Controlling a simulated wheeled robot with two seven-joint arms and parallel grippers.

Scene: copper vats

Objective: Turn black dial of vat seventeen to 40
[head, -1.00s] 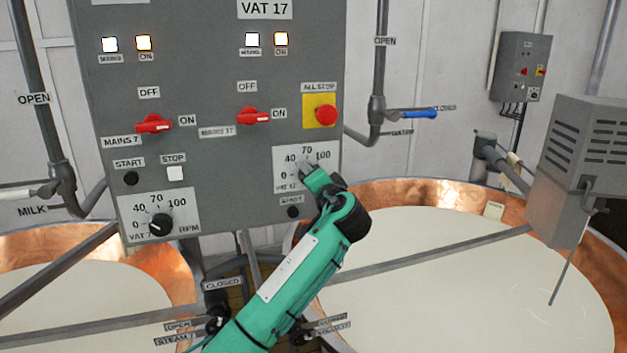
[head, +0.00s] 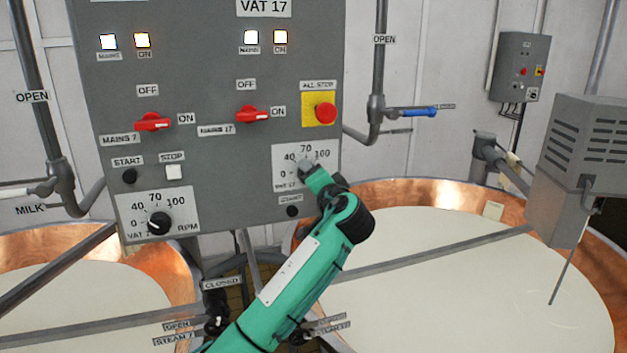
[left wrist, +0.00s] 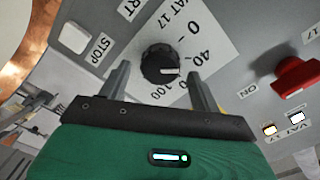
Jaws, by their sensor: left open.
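The black dial of vat seventeen (left wrist: 160,63) sits on a white scale plate (left wrist: 215,45) marked VAT 17, with 0, 40 and 100 readable in the left wrist view. A short white mark on the dial points right, near the 40 side; its exact reading is unclear. My left gripper (left wrist: 160,83) is open, one finger on each side of the dial; I cannot tell whether they touch it. In the head view my left gripper (head: 308,172) is at the plate and mostly hides the dial. My right gripper is not in view.
The red ALL STOP button (head: 325,112) is just above the plate, and the red mains 17 switch (head: 252,113) is up and left. A START button (head: 292,211) is below. The VAT 7 dial (head: 159,223) is at the lower left. Copper vats stand below.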

